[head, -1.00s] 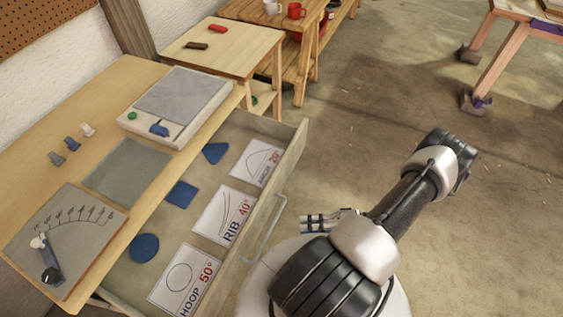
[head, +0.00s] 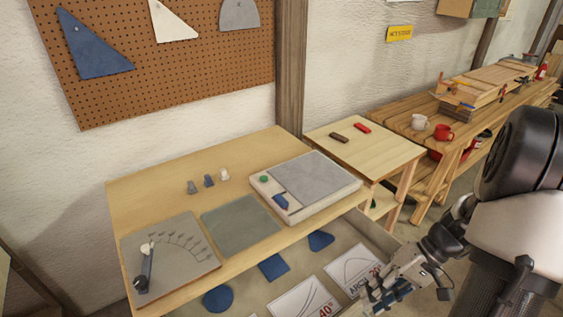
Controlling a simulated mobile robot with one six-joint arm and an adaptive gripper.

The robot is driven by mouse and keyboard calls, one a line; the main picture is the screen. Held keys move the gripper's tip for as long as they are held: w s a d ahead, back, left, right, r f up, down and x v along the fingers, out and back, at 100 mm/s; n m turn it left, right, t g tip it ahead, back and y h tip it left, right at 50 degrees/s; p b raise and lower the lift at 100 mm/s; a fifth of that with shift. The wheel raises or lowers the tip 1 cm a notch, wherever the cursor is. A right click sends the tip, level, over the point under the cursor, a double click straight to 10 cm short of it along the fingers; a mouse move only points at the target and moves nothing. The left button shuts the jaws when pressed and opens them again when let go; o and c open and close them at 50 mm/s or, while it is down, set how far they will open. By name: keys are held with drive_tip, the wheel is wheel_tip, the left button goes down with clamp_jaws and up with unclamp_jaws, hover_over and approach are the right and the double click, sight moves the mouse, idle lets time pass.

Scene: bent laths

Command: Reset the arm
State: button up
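My arm comes in from the right edge of the head view, its dark and silver links bent and close to the camera. My gripper (head: 376,298) is at the lower right, over or just in front of the open drawer's right end. It points down and to the left. I see nothing held in it, but its fingers are small and dark, so I cannot tell how far apart they are.
The open drawer (head: 345,240) holds blue shapes and printed cards, including an arch card (head: 354,267). The bench (head: 140,205) carries a dial board (head: 190,262), a grey mat (head: 241,226), small clips and a grey-topped box (head: 348,195). A side table (head: 385,158) stands behind.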

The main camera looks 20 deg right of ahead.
drive_tip(key=s+a+r+n+t+h, duration=0.2)
drive_tip(key=a+r+h, duration=0.1)
drive_tip(key=a+r, duration=0.5)
drive_tip(key=s+a+r+n+t+h, duration=0.2)
drive_tip(key=a+r+h, duration=0.2)
drive_tip(key=a+r, duration=0.5)
drive_tip(key=shift+s+r+t+h, duration=0.2)
drive_tip(key=shift+r+t+h, duration=0.1)
drive_tip(key=shift+r, duration=0.4)
drive_tip(key=shift+a, duration=0.1)
